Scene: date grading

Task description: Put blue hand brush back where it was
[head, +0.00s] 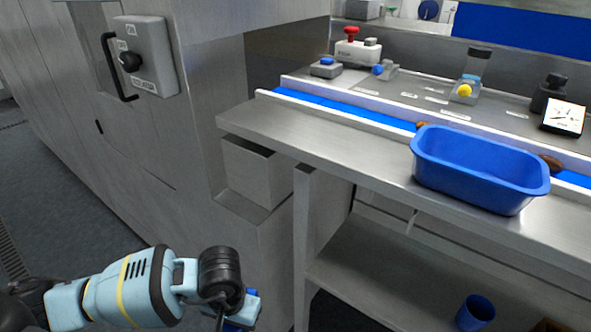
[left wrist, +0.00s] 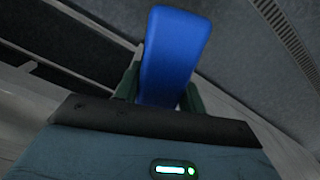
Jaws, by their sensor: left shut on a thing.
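The blue hand brush (left wrist: 174,55) shows in the left wrist view as a smooth blue length standing up between dark green fingers. My left gripper (left wrist: 160,92) is shut on it. Bristles are not seen. In the head view my left gripper (head: 240,312) is at the bottom edge, low in front of the steel cabinet and left of the bench, partly cut off. Only small blue bits show beside it there. The place the brush came from cannot be told from these views. My right gripper is in neither view.
A steel bench (head: 330,148) holds a blue tub (head: 480,190) beside a blue conveyor belt (head: 350,109). A blue cup (head: 475,313) stands on the lower shelf (head: 400,285). A grey switch box with a handle (head: 147,55) is on the cabinet. Open floor lies left.

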